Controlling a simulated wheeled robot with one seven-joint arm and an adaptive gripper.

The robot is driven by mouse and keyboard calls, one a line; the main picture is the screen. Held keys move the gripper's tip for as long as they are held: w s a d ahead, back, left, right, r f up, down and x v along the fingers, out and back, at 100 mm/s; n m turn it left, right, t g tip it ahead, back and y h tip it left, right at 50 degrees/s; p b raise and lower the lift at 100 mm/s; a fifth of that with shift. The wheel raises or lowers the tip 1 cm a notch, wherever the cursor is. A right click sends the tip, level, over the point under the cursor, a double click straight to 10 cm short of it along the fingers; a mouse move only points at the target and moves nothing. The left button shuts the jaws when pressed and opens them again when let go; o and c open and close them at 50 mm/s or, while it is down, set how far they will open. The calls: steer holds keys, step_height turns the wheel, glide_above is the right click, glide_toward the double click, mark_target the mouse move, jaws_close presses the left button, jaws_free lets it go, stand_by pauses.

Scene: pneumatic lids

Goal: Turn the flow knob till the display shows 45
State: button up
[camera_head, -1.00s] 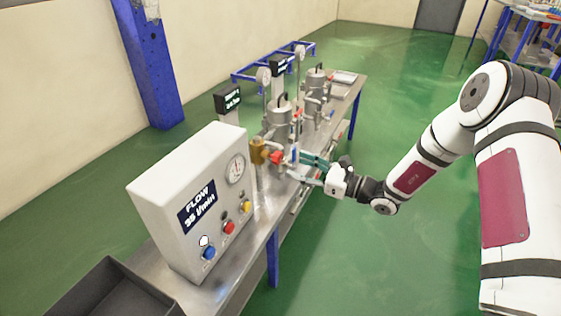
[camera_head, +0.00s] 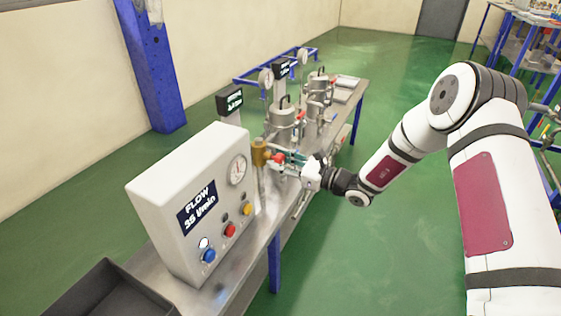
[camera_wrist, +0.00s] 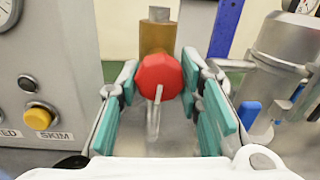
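The red flow knob (camera_wrist: 160,77) sits on the front of a brass valve body (camera_wrist: 156,38) in the wrist view. In the head view the knob (camera_head: 278,158) and brass valve (camera_head: 259,152) stand just right of the control box. My gripper (camera_wrist: 163,101) is open, its teal-padded fingers on either side of the knob, with gaps showing on both sides. My gripper (camera_head: 287,162) reaches the knob from the right in the head view. The flow display (camera_head: 198,206) on the grey box appears to read 35 l/min.
The control box (camera_head: 160,183) carries a gauge (camera_head: 237,169) and blue, red and yellow buttons. Metal vessels (camera_head: 284,122) and pipes stand behind the valve on the steel bench. A dark tray (camera_head: 108,290) is at the near left. The green floor right of the bench is clear.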

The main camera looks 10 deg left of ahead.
steer(key=shift+c, duration=1.2)
steer(key=n+b, duration=0.1)
steer(key=n, duration=0.2)
steer(key=shift+f+n+b, duration=0.1)
steer(key=shift+n+b, duration=0.25)
steer(key=shift+n, duration=0.05)
steer(key=n+b, duration=0.3)
steer(key=n, duration=0.3)
steer(key=shift+w+b, duration=0.1)
steer(key=shift+b, duration=0.25)
steer(key=o, duration=1.2)
